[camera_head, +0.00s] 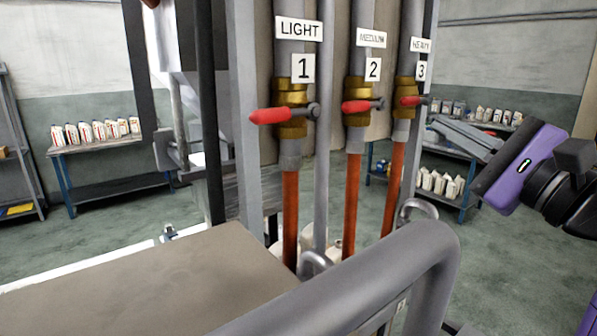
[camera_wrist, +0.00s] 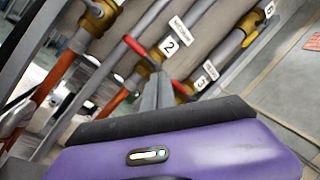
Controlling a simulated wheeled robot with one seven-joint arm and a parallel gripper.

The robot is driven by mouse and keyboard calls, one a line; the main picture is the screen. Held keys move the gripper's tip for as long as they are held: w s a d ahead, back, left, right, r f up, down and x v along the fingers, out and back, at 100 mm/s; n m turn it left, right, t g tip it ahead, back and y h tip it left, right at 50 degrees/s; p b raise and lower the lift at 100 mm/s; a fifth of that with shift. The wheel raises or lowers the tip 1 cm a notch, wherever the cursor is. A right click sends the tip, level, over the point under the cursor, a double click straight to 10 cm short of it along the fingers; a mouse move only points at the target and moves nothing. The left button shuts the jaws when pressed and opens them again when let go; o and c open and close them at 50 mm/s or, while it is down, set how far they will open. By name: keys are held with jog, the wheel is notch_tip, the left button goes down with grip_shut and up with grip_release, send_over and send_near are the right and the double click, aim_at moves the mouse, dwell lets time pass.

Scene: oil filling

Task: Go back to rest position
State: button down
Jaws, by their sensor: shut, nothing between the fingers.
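My gripper (camera_head: 436,122) is at the right of the head view, its purple body tilted and its grey fingers pointing left toward the pipes. In the wrist view my gripper (camera_wrist: 158,78) shows its fingers together, with nothing held. In the head view three valves have red handles, valve 1 (camera_head: 268,116), valve 2 (camera_head: 360,106) and valve 3 (camera_head: 410,101), all lying about level and crosswise to their pipes. The fingertips look close to valve 3 in the head view; I cannot tell the gap in depth.
A thick grey rail (camera_head: 400,262) crosses the front, beside a flat tan top (camera_head: 150,285). Orange pipes (camera_head: 290,215) run down below the valves. Shelves with bottles stand at the back left (camera_head: 105,150) and back right (camera_head: 440,152). The green floor at right (camera_head: 520,270) is clear.

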jog(key=s+d+f+n+t+h, duration=0.1)
jog(key=s+d+f+n+h, duration=0.2)
jog(key=f, duration=0.5)
jog(key=s+f+n+t+h+b, duration=0.1)
jog(key=s+f+n+h, duration=0.25)
jog(key=f, duration=0.45)
jog(key=s+d+f+n+t+h, duration=0.1)
jog(key=s+d+f+n+h, duration=0.2)
jog(key=f, duration=0.5)
jog(key=s+a+f+n+g+b, duration=0.1)
jog(key=s+a+f+n+g, duration=0.1)
jog(key=s+f, duration=0.5)
jog(key=s+a+f+n+g, duration=0.2)
jog(key=s+a+f+n, duration=0.2)
jog(key=s, duration=1.1)
jog(key=s+a+f+n+g+b, duration=0.1)
jog(key=s+a+f+n+g, duration=0.2)
jog(key=s+f, duration=0.8)
jog(key=shift+n+b, duration=0.35)
jog(key=shift+n, duration=0.1)
jog(key=shift+f, duration=0.1)
